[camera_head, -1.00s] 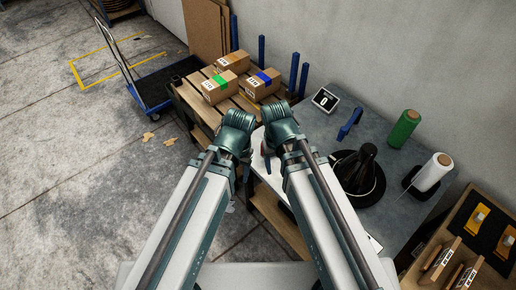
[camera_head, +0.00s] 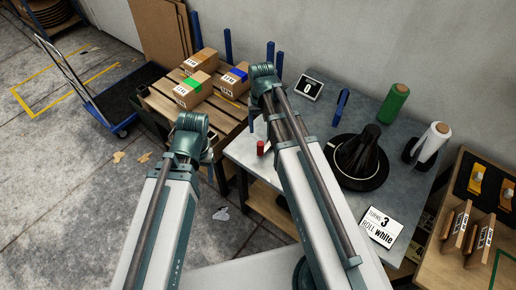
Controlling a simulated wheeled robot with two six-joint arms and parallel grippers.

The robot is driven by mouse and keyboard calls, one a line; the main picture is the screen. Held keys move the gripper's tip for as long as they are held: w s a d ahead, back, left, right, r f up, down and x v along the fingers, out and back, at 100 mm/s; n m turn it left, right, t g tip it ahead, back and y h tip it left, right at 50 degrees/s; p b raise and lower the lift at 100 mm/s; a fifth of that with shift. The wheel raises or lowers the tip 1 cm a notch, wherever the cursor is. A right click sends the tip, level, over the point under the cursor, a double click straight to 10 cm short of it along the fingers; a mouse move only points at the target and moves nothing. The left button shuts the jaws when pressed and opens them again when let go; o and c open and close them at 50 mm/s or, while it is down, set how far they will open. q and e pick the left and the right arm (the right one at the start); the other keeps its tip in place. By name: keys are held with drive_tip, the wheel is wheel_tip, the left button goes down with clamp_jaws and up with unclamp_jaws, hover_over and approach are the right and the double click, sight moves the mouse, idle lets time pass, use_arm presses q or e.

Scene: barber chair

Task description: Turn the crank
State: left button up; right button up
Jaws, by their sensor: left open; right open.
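A small red upright cylinder (camera_head: 260,147), perhaps the crank's grip, stands at the left edge of the grey table; the rest of any crank is hidden or too small to tell. A black cone on a round black base (camera_head: 362,165) stands on the table, right of my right arm. A small counter display (camera_head: 308,87) at the back reads 0. A white card (camera_head: 381,227) at the front reads "TURNS 3 ROLL white". A white roll (camera_head: 430,143) and a green roll (camera_head: 394,103) stand at the right. My arms enter from below; I make out neither gripper's fingers.
A blue item (camera_head: 342,101) lies on the grey table (camera_head: 300,118). Left of it a pallet holds several cardboard boxes (camera_head: 193,89) beside blue posts. A blue trolley (camera_head: 121,106) is further left. A wooden rack (camera_head: 462,237) stands at the right. Floor at lower left is mostly clear.

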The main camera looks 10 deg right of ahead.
sight(260, 149)
wheel_tip(260, 149, down, 14)
drive_tip(key=b, duration=1.3)
drive_tip(key=shift+r, duration=0.15)
clamp_jaws()
idle(0.6)
